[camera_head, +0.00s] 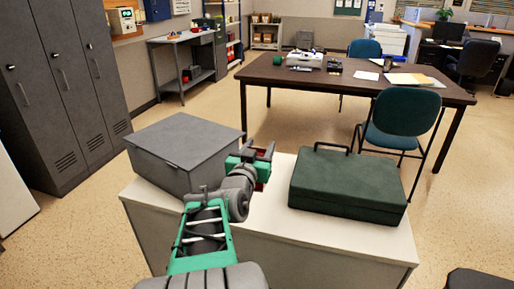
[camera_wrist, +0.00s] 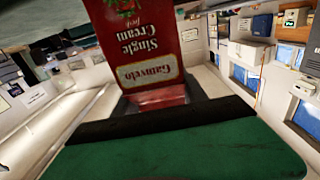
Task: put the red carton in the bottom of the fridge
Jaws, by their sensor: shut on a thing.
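The red carton shows large in the wrist view (camera_wrist: 145,45), with a cream-and-red label reading "Single Cream" upside down in the picture. My gripper (camera_head: 258,160) is shut on it. In the head view only a small red part of the carton (camera_head: 262,184) shows; my gripper hides the rest. My gripper is over the white counter, between a grey box and a dark green case. I cannot make out a fridge for certain in either view; a plain white surface (camera_head: 14,200) is cut off at the left edge.
The grey box (camera_head: 183,148) and green case (camera_head: 350,183) stand on the white counter (camera_head: 290,232). Grey lockers (camera_head: 70,85) are at the left. A dark table (camera_head: 340,78) and a teal chair (camera_head: 404,112) stand beyond. Floor is clear between the lockers and the table.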

